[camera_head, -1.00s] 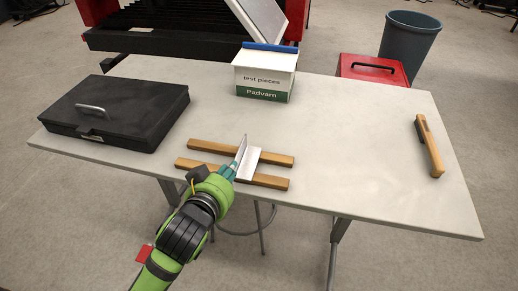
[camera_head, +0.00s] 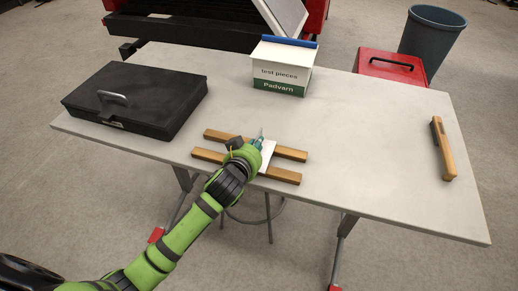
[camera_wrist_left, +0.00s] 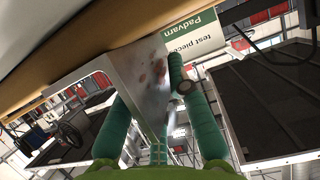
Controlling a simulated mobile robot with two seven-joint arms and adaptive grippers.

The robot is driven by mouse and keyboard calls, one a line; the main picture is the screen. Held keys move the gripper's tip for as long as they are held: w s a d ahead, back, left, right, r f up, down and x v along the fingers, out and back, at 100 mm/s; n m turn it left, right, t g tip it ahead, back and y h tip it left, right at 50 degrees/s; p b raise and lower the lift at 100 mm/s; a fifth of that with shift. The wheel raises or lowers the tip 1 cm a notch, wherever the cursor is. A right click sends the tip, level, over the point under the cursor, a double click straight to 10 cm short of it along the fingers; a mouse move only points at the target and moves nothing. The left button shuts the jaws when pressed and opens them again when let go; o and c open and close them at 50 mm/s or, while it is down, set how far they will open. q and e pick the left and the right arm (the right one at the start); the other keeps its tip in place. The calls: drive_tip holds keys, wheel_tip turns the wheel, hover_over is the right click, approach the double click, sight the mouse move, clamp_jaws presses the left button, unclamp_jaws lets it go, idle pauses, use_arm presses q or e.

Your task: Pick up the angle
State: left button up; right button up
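The angle (camera_head: 267,157) is a pale metal L-shaped piece with one flange flat and one upright. It lies across two wooden strips (camera_head: 288,176) on the table. My left gripper (camera_head: 257,143) is at its upright flange and hides part of it in the head view. In the left wrist view the angle's grey, brown-spotted plate (camera_wrist_left: 148,75) reaches in between the two green fingers (camera_wrist_left: 160,110). The fingers stand apart, with a visible gap beside the plate, so the gripper looks open around it. My right gripper is not in view.
On the pale table (camera_head: 370,170) are a black case (camera_head: 135,98) at left, a "test pieces" box (camera_head: 280,68) at the back and a wooden-handled tool (camera_head: 443,150) at right. A red toolbox (camera_head: 390,68) and grey bin (camera_head: 430,38) stand behind. The table's right half is mostly clear.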

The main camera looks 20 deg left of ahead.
use_arm(q)
clamp_jaws()
drive_tip(key=shift+w+r, duration=0.1)
